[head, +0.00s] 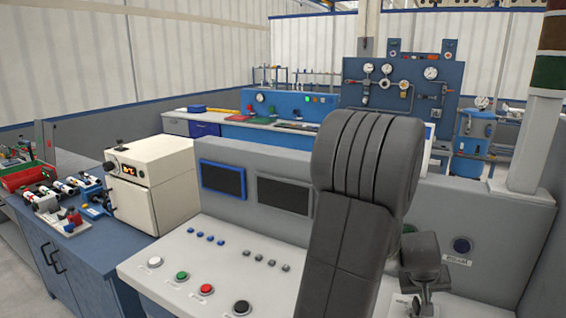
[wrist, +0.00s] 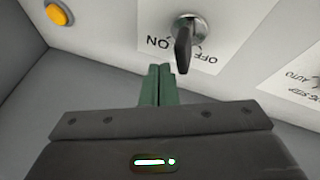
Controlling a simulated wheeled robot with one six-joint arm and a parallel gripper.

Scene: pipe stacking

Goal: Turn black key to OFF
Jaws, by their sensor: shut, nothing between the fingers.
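The black key (wrist: 183,50) stands in a round silver lock on the console in the wrist view. A white label (wrist: 222,22) around it carries the words ON and OFF, upside down in this view. ON is left of the key and OFF is at its lower right. My gripper (wrist: 160,68) has green fingers pressed together, with nothing between them. Their tips show just below and left of the key's lower end; I cannot tell whether they touch it. In the head view my gripper (head: 424,303) is at the console's right part, and the key cannot be made out there.
A yellow button (wrist: 56,14) and another label marked AUTO (wrist: 295,80) flank the key. In the head view, the console (head: 225,262) has red, green, white and black buttons and two screens. A cream oven (head: 155,180) stands on the left bench. My arm hides part of the console.

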